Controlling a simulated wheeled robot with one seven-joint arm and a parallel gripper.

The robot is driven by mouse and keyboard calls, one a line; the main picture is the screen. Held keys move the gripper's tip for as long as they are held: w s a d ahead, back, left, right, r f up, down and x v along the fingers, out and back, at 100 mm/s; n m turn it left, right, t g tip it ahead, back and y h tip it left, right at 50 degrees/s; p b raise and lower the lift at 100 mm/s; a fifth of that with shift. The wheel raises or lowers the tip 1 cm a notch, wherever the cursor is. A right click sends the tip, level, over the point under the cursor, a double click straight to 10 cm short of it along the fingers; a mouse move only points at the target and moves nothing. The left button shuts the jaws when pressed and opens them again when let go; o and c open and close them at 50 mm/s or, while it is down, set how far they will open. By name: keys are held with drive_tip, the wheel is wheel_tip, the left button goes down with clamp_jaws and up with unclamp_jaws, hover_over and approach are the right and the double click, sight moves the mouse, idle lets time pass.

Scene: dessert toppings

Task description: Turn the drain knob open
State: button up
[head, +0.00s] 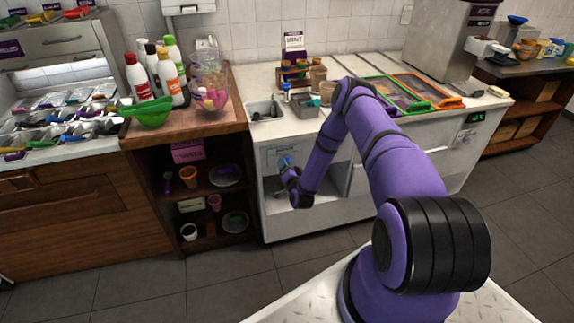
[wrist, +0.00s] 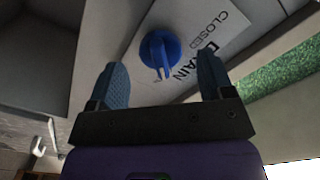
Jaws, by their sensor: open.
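The drain knob (wrist: 161,50) is a round blue knob with a raised grip, mounted on a light panel (wrist: 215,35) marked "DRAIN" and "CLOSED". In the wrist view it sits ahead of and between the two blue fingers of my gripper (wrist: 164,82). My gripper is open and its fingers stand on either side of the knob; whether they touch it cannot be told.
Cabinet walls enclose the space around my gripper. A wooden shelf unit (head: 140,190) with cups and plates stands to the left. Bottles (head: 138,75) and a green scoop bowl (head: 152,112) stand on top. Trays (head: 425,92) lie on the counter. The floor in front is clear.

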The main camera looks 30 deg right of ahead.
drive_tip(key=v, duration=0.8)
drive_tip(key=shift+r, duration=0.15)
